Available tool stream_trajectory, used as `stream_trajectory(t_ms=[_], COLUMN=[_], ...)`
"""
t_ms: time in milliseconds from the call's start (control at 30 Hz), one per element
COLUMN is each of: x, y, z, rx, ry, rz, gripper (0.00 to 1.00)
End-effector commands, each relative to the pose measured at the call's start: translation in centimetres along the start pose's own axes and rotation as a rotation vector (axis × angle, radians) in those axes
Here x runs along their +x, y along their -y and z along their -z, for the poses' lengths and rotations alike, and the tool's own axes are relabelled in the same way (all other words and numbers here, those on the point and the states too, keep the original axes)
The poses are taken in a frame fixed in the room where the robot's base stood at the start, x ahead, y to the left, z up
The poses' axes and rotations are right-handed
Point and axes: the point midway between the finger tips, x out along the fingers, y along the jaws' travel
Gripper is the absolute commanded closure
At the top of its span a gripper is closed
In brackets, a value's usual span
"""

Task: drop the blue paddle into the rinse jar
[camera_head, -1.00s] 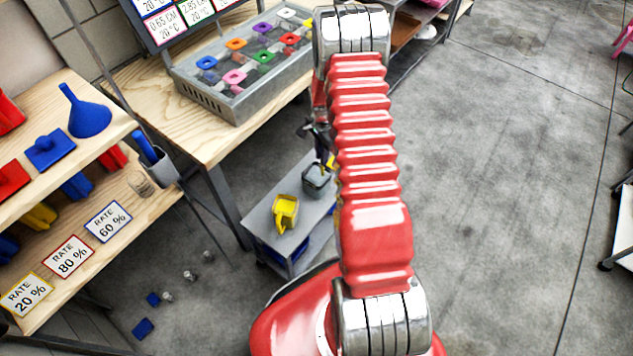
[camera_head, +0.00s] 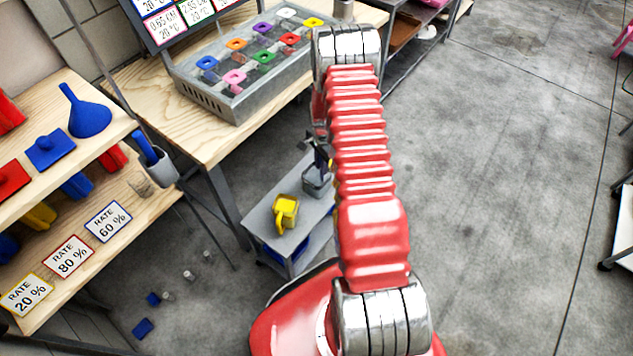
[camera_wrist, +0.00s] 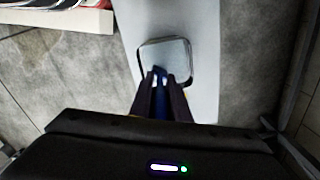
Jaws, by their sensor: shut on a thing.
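My gripper (camera_wrist: 160,82) is shut on the blue paddle (camera_wrist: 161,103), which shows as a dark blue strip between the two fingers. The fingers and paddle overlap the near part of a square grey rinse jar (camera_wrist: 178,50) in the wrist view. I cannot tell whether the paddle's tip is inside the jar or above it. In the head view my gripper (camera_head: 319,150) is just above the jar (camera_head: 316,183), partly hidden by my arm. The jar stands on a grey cart (camera_head: 262,222).
A yellow pitcher (camera_head: 286,211) stands on the cart near the jar. The workbench (camera_head: 205,135) with a tray of coloured pieces (camera_head: 215,100) is behind. Shelves at left hold a blue funnel (camera_head: 88,116) and a cup (camera_head: 163,172). Open floor lies at right.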

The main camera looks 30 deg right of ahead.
Motion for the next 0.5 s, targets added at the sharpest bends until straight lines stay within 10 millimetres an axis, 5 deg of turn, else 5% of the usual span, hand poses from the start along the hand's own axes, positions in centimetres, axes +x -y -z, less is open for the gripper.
stream_trajectory(t_ms=[167, 200, 500], x=[-0.02, -0.03, -0.03], y=[0.01, 0.01, -0.02], z=[0.02, 0.03, 0.03], rx=[0.000, 0.000, 0.001], ry=[0.000, 0.000, 0.000], rz=[0.000, 0.001, 0.000], gripper=[1.00, 0.82, 0.62])
